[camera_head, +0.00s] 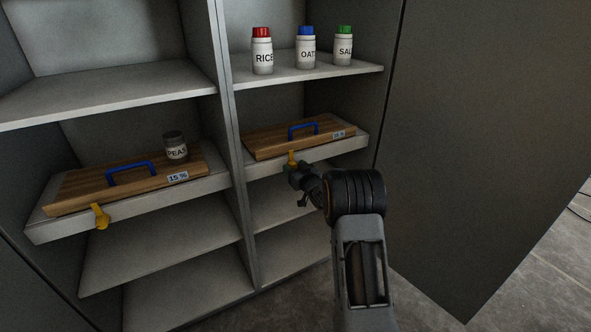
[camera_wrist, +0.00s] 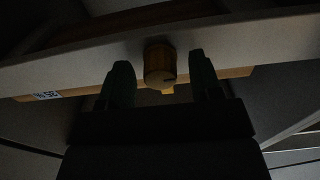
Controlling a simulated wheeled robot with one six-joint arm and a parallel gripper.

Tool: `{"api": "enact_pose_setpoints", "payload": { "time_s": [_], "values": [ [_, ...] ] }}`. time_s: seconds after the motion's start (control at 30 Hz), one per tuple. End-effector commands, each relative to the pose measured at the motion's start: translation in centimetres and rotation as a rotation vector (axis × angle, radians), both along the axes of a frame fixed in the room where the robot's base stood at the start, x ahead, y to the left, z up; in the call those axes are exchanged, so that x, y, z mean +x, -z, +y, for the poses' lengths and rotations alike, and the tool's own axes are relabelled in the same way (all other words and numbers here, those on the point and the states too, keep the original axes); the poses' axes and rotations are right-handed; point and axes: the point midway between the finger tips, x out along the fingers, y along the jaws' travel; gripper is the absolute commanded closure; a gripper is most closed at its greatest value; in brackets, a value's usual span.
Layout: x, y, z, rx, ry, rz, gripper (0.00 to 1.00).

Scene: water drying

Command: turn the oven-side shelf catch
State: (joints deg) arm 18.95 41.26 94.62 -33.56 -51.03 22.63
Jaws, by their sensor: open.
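A yellow catch (camera_head: 291,157) sits on the front edge of the right shelf (camera_head: 345,145). A second yellow catch (camera_head: 101,216) is on the front edge of the left shelf (camera_head: 60,230), its lever hanging down. The pictures do not tell which is the oven-side one. My gripper (camera_head: 296,172) is at the right catch. In the wrist view the catch's round knob (camera_wrist: 160,66) lies between the two open, dark fingers, with gaps on both sides. The right catch's lever is mostly hidden in the head view.
Wooden boards with blue handles lie on both shelves, the left board (camera_head: 75,188) and right board (camera_head: 265,142). RICE (camera_head: 262,55), OATS (camera_head: 306,50) and SALT (camera_head: 343,48) jars stand above right. A grey panel (camera_head: 480,130) stands right of my arm.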

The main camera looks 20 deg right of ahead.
Motion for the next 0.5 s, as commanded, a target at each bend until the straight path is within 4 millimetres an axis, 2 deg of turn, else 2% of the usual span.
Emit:
{"api": "enact_pose_setpoints", "payload": {
  "time_s": [0.23,0.5],
  "values": [
    [0.05,-0.03,0.02,0.000,0.000,0.000,0.41],
    [0.04,-0.03,0.00,0.000,0.000,0.000,0.66]
  ]
}}
